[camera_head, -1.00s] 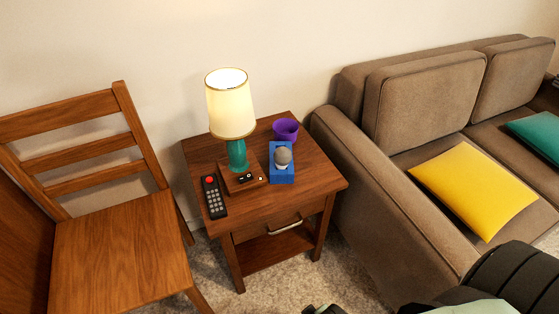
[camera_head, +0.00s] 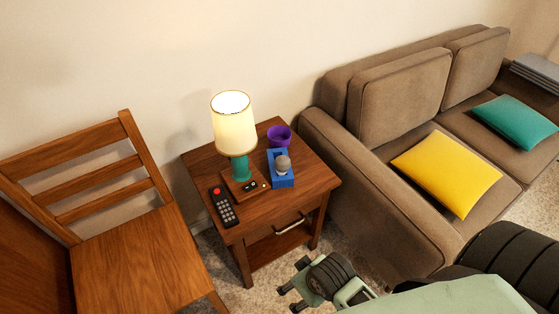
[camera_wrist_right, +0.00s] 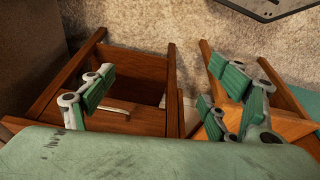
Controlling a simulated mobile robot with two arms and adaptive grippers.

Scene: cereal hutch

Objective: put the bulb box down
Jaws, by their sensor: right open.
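The bulb box (camera_head: 280,176) is a blue box with a grey round bulb shape on its front. It stands on the wooden side table (camera_head: 311,194), right of the lamp and in front of a purple cup. My right gripper (camera_head: 288,291) is low in front of the table, apart from the box. It is open, and its green-padded fingers (camera_wrist_right: 165,96) are spread with nothing between them in the right wrist view. The box does not show in that view. My left gripper is not in view.
A lit lamp (camera_head: 234,125) with a teal stem, a remote (camera_head: 224,206) and the purple cup (camera_head: 279,136) share the tabletop. A wooden chair (camera_head: 145,255) stands left; a brown sofa (camera_head: 395,95) stands close on the right. The tabletop's front right corner is clear.

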